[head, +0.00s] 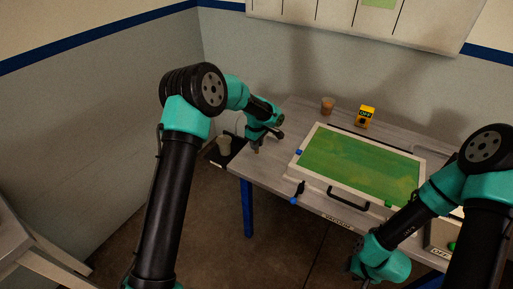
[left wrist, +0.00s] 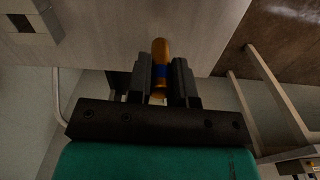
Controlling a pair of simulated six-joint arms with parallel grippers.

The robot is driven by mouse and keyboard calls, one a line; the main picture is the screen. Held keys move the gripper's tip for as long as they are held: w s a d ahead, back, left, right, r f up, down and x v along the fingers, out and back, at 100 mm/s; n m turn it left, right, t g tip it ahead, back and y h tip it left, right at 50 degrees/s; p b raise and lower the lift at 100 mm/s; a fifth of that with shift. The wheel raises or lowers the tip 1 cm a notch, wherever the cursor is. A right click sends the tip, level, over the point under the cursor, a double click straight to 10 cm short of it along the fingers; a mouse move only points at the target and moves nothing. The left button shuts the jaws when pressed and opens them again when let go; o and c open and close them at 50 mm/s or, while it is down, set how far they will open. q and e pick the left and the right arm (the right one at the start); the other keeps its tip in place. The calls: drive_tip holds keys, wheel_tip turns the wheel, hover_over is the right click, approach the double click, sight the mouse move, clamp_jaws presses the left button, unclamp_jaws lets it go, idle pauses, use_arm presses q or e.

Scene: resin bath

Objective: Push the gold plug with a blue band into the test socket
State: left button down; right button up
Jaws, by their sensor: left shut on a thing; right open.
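The gold plug (left wrist: 160,52) with a blue band (left wrist: 160,72) is between the two dark fingers of my left gripper (left wrist: 161,75) in the left wrist view. The gripper is shut on it, and the gold end sticks out past the fingertips. In the head view my left gripper (head: 264,137) is over the table's left end, with a small bit of the plug (head: 257,150) below it. A pale block with a dark square opening (left wrist: 20,23) shows at the wrist view's upper left; I cannot tell if it is the test socket. My right gripper (head: 362,268) is low, before the table's front edge, its fingers mostly hidden.
A framed green bath (head: 355,165) with a black front handle (head: 348,198) fills the table's middle. A brown cup (head: 328,105) and a yellow box (head: 365,117) stand behind it. A pale cup (head: 224,145) is on a dark surface left of the table.

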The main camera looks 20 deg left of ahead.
use_arm(q)
drive_tip(key=s+d+r, duration=0.1)
drive_tip(key=s+d, duration=0.3)
drive_tip(key=s, duration=1.1)
drive_tip(key=shift+r, duration=0.1)
